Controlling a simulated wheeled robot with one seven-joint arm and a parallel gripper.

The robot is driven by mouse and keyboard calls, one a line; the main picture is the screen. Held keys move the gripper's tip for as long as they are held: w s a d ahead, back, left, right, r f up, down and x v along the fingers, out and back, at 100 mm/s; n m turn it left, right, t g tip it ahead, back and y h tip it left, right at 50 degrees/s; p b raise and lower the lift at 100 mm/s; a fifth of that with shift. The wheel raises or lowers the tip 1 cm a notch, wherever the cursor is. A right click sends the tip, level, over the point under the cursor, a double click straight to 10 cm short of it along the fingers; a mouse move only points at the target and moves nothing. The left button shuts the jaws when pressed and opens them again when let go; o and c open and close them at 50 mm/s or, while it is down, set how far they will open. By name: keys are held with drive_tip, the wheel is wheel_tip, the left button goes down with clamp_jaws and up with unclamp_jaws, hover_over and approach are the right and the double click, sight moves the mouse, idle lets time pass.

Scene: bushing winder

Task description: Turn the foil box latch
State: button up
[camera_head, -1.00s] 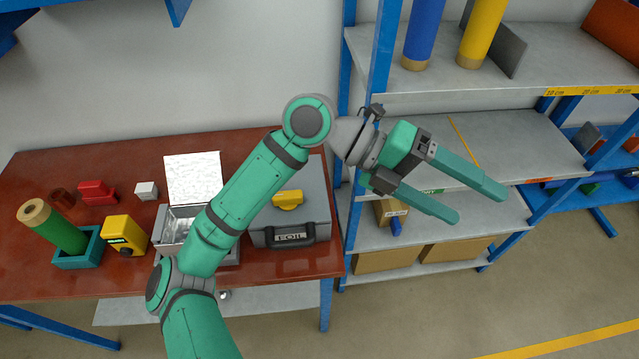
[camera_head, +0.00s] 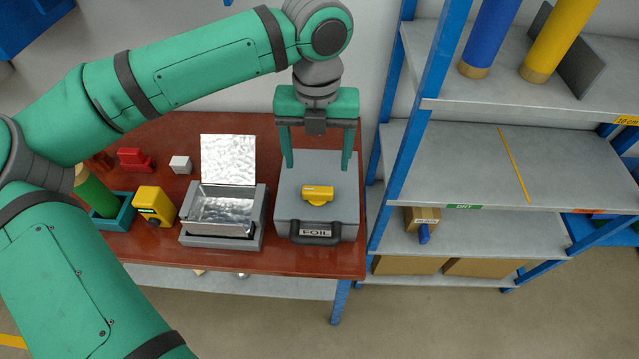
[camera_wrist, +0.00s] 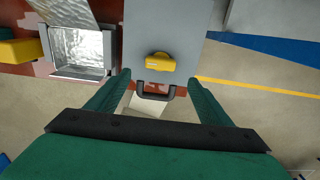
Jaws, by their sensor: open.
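The foil box (camera_head: 290,205) is a closed grey case at the right end of the red-brown table, with a dark front handle labelled FOIL. Its yellow latch (camera_head: 318,194) lies crosswise on the lid. In the wrist view the latch (camera_wrist: 160,62) shows ahead, between the lines of the two fingers, on the grey lid (camera_wrist: 185,30). My gripper (camera_head: 319,163) is open and empty, pointing down above the back part of the lid, with a finger toward each side. The fingers look apart from the latch; their exact height above the lid is unclear.
An open foil-lined box (camera_head: 222,212) with its lid raised stands just left of the foil box. A yellow device (camera_head: 154,205), a teal holder (camera_head: 113,222), a red object (camera_head: 135,160) and a small white block (camera_head: 180,165) are further left. Blue-framed shelving (camera_head: 430,95) rises close on the right.

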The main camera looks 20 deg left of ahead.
sight(318, 190)
wheel_tip(318, 190, down, 10)
drive_tip(key=shift+f, duration=0.25)
idle(0.4)
drive_tip(key=c, duration=1)
